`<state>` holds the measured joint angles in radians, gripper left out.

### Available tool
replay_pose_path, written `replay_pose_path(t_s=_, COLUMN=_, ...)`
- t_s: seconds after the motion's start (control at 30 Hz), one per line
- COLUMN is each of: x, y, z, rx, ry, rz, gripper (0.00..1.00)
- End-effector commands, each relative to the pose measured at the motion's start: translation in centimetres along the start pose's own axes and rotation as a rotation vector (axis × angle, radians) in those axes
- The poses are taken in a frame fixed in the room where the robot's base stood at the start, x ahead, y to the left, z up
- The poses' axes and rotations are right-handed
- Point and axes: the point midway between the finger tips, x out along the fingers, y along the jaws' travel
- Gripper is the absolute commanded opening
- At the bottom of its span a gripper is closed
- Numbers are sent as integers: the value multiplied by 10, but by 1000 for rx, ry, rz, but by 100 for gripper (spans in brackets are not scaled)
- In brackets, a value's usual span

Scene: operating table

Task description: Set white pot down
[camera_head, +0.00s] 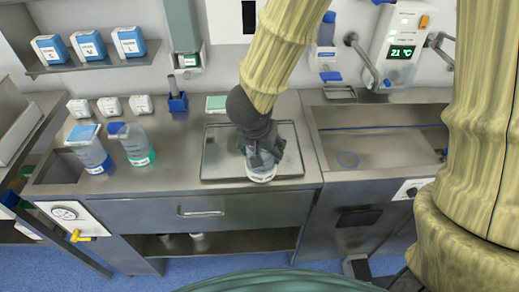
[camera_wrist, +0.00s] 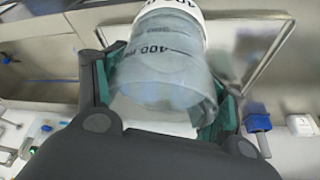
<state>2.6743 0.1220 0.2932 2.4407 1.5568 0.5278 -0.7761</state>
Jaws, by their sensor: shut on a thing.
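The white pot (camera_head: 262,174) shows its pale lower end below my gripper (camera_head: 262,152) in the head view, over the front part of the metal tray (camera_head: 212,164). In the wrist view the pot (camera_wrist: 165,70) is large, with a greyish see-through wrapped body, dark "400" print and a white end at the top. My gripper (camera_wrist: 165,95) is shut on it, one finger on each side. The gripper hides much of the pot in the head view. I cannot tell whether its base touches the tray.
Two bottles with blue liquid (camera_head: 92,152) and green liquid (camera_head: 136,146) stand left of the tray. Several small white boxes (camera_head: 110,106), a blue holder (camera_head: 177,102) and a teal-topped box (camera_head: 216,104) stand behind. A sink basin (camera_head: 375,147) lies to the right.

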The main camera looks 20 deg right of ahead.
Motion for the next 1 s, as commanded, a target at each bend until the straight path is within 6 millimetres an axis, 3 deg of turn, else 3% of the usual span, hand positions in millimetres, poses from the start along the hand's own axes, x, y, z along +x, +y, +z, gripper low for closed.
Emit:
replay_pose_path(t_s=0.7, x=45, y=-63, z=-86, rx=1, ry=1, rz=1, gripper=40)
replay_pose_path(t_s=1.0, x=54, y=-73, z=-98, rx=-1, ry=0, rz=0, gripper=40)
